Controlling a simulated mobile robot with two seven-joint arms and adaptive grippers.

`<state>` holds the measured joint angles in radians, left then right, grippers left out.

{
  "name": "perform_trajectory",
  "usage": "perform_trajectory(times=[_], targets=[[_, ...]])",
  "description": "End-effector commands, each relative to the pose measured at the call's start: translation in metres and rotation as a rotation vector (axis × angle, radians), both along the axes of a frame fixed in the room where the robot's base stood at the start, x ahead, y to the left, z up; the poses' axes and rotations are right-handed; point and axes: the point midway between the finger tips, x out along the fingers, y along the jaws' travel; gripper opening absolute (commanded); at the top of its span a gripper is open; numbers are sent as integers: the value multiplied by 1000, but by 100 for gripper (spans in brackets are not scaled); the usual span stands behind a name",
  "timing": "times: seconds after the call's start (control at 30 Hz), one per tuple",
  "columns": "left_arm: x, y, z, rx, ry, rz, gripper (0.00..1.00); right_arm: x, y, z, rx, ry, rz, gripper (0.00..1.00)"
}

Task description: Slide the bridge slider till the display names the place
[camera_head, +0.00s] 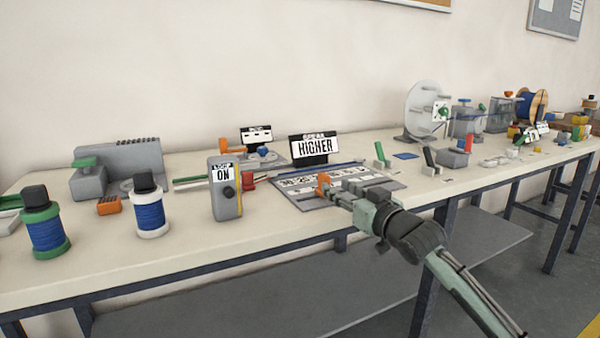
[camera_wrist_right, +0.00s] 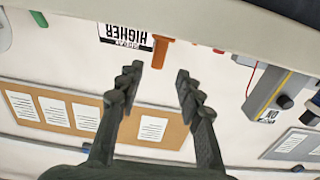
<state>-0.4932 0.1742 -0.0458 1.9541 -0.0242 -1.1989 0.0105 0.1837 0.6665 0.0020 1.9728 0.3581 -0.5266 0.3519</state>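The display (camera_head: 315,147) stands upright behind a grey board (camera_head: 385,187) and reads "HIGHER" under a smaller line that looks like "SPEAK". The orange bridge slider (camera_head: 323,182) stands up from the board near its left part, over a light scale strip. My right gripper (camera_head: 342,200) is at the front of the slider, low over the board. In the right wrist view the picture is upside down; the fingers (camera_wrist_right: 157,82) are apart, and the orange slider (camera_wrist_right: 161,48) shows just beyond the tips, roughly between them. Contact cannot be told. My left gripper is not in view.
A grey box reading "ON" (camera_head: 225,190) stands left of the board, with blue-wound spools (camera_head: 150,207) farther left. A second small display (camera_head: 256,136) is behind. A green lever (camera_head: 381,157) and a dark lever (camera_head: 429,160) stand to the right. The table's front edge is below my arm.

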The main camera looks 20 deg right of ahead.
Motion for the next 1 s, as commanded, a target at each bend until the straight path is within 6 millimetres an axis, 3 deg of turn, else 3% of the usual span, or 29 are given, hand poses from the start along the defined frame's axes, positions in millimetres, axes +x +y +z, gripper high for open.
perform_trajectory(times=[0.5,0.87,1.0], targets=[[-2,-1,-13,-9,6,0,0,69,5,1,1,-1,0,36],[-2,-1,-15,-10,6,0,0,76,6,0,0,0,1,36],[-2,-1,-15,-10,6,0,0,75,6,0,0,0,1,20]])
